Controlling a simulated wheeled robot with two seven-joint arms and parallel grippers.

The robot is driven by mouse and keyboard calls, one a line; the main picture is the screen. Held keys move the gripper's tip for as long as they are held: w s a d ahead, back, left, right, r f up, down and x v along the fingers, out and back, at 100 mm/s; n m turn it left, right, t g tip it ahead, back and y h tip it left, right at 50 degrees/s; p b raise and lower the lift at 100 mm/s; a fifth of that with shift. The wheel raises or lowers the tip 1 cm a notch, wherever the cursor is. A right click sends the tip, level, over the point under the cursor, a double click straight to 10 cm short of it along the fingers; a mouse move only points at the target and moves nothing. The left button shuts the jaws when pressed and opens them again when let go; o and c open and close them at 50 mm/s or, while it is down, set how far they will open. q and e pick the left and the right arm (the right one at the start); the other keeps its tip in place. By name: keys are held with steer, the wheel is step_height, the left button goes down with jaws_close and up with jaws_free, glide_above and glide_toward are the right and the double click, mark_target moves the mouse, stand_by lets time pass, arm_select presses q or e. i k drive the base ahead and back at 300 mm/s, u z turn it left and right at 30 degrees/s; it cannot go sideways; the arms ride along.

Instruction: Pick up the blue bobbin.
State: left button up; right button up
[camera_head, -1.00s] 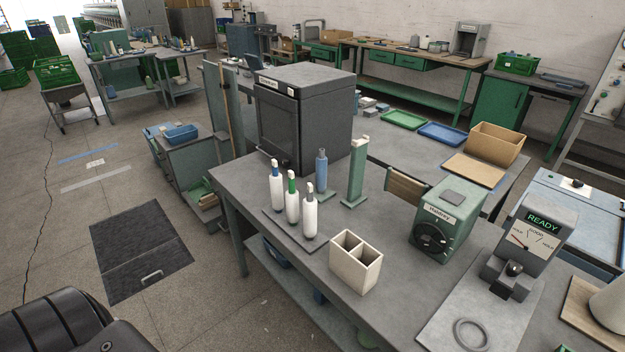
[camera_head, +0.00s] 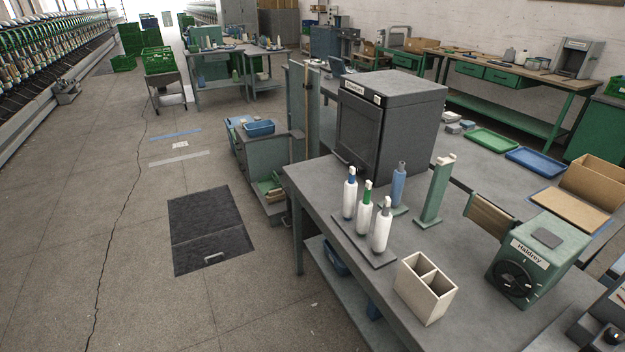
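Three white bobbins stand upright on a dark flat tray (camera_head: 374,259) at the left end of the grey workbench. The one at the back left has a blue band near its top (camera_head: 350,194). The middle one has a green band (camera_head: 364,208), and the front right one has a pale grey top (camera_head: 382,231). Just behind them, a plain blue spindle-shaped piece (camera_head: 398,186) stands upright on a small green base. Neither of my grippers is in view.
A dark grey cabinet (camera_head: 396,123) stands behind the bobbins. A green upright post (camera_head: 434,190), a cream two-compartment box (camera_head: 425,289) and a green dial box (camera_head: 538,261) stand to the right. The floor left of the bench is open, with a dark hatch (camera_head: 210,230).

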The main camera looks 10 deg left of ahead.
mark_target(400, 174)
steer(key=u, duration=0.7)
steer(key=i, duration=1)
steer(key=z, duration=1.9)
